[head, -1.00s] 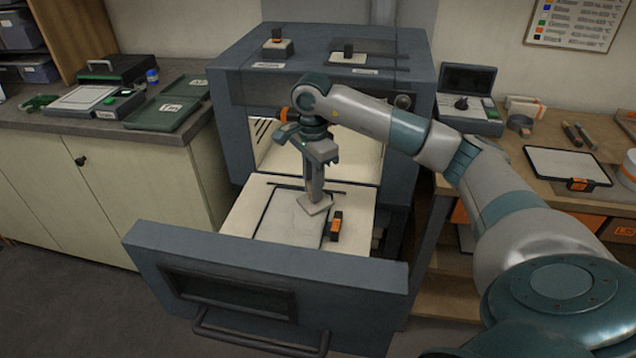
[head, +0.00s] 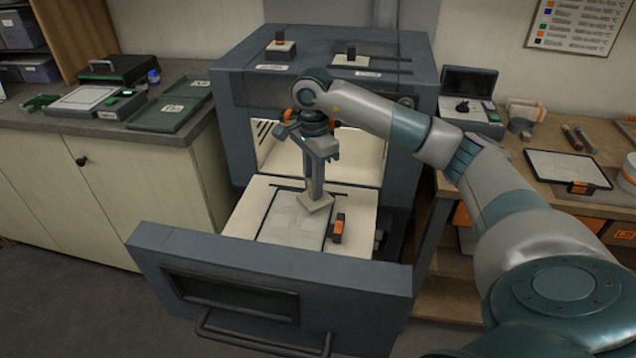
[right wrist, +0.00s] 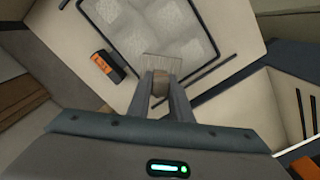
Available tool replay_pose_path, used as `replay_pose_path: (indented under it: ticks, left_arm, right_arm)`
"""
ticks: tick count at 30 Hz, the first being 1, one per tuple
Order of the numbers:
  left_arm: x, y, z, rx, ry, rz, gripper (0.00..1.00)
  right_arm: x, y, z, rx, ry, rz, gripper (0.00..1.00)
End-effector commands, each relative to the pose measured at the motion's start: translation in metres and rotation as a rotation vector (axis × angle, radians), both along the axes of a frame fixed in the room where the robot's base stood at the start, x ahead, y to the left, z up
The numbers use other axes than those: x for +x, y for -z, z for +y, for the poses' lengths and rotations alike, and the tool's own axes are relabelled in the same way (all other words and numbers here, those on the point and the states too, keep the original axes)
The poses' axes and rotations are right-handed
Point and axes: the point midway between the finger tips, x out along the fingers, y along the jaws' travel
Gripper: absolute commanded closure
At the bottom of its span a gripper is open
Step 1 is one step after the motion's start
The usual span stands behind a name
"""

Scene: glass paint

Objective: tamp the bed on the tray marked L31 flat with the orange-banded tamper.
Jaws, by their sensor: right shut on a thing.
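A tray (head: 262,225) with a dark rim and a pale grey bed (head: 288,218) lies on the pulled-out drawer of the grey kiln. A black-and-orange block (head: 338,229) sits at its right edge; I cannot read its marking. My right gripper (head: 314,187) points down over the bed, shut on the tamper (head: 315,203), whose square pale foot is over the bed's right part. In the right wrist view the tamper foot (right wrist: 170,67) overlaps the bed (right wrist: 150,28), which has several paler squarish patches; contact is unclear. No orange band shows on the tamper. My left gripper is out of view.
The drawer front (head: 240,270) with its handle stands nearest me. The kiln body (head: 325,62) rises behind. A second tray (head: 567,165) with an orange tab lies on the right bench.

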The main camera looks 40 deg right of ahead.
Motion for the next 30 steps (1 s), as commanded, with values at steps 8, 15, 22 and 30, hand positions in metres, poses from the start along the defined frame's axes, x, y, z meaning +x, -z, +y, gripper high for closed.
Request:
replay_pose_path:
  ticks: [8, 15, 22, 30]
  left_arm:
    - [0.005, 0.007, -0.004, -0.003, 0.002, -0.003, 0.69]
    - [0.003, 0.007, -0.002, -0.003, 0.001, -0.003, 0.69]
    - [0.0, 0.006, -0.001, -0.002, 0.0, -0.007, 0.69]
    - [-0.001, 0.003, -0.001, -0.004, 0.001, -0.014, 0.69]
  right_arm:
    - [0.0, 0.006, 0.0, 0.0, 0.0, 0.0, 1.0]
    - [-0.002, 0.006, 0.002, 0.0, -0.001, 0.001, 1.0]
    - [-0.016, 0.006, 0.009, -0.001, -0.003, 0.0, 1.0]
    - [-0.035, 0.005, 0.019, 0.0, -0.002, 0.001, 1.0]
